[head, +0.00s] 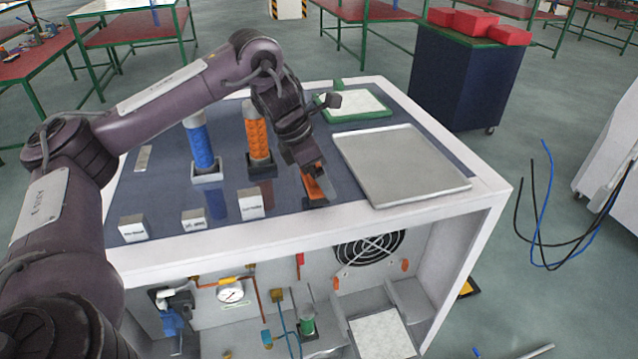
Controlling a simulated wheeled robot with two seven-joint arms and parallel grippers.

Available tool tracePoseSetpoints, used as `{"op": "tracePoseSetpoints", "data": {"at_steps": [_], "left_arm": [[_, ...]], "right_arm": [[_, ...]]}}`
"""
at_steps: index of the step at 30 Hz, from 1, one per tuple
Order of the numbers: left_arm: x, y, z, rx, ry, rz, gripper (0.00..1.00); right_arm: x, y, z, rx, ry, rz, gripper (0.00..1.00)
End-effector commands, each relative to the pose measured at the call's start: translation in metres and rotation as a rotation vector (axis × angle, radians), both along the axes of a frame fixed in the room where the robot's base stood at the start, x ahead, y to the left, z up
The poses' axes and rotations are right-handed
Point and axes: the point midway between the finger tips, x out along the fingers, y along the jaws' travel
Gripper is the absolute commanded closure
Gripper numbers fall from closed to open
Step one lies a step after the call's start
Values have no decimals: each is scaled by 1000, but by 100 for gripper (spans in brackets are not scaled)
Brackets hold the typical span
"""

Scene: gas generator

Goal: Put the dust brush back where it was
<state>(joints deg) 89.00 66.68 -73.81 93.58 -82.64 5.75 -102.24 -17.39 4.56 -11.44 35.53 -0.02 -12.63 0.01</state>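My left gripper (313,172) reaches down over the front middle of the dark blue bench top, just left of the metal tray. An orange piece with a black lower end (317,203), which looks like the dust brush, is at its fingertips, low at the bench surface. The gripper hides its upper part, and I cannot tell whether the fingers are closed on it or whether it touches the bench. Behind and left, an orange cylinder (258,138) stands in a dark holder and a blue cylinder (200,145) in a grey holder. My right gripper is not in view.
The empty metal tray (400,165) lies right of the gripper. A green-rimmed pad (353,104) lies behind it. Three small white labelled blocks, one of them (251,203), line the front left. The white bench frame (495,190) ends at the right.

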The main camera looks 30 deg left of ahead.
Motion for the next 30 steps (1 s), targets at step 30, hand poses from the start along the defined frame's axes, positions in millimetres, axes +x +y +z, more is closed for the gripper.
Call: {"op": "tracePoseSetpoints", "data": {"at_steps": [30], "left_arm": [[-13,12,30,2,-6,1,0]], "right_arm": [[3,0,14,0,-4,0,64]]}}
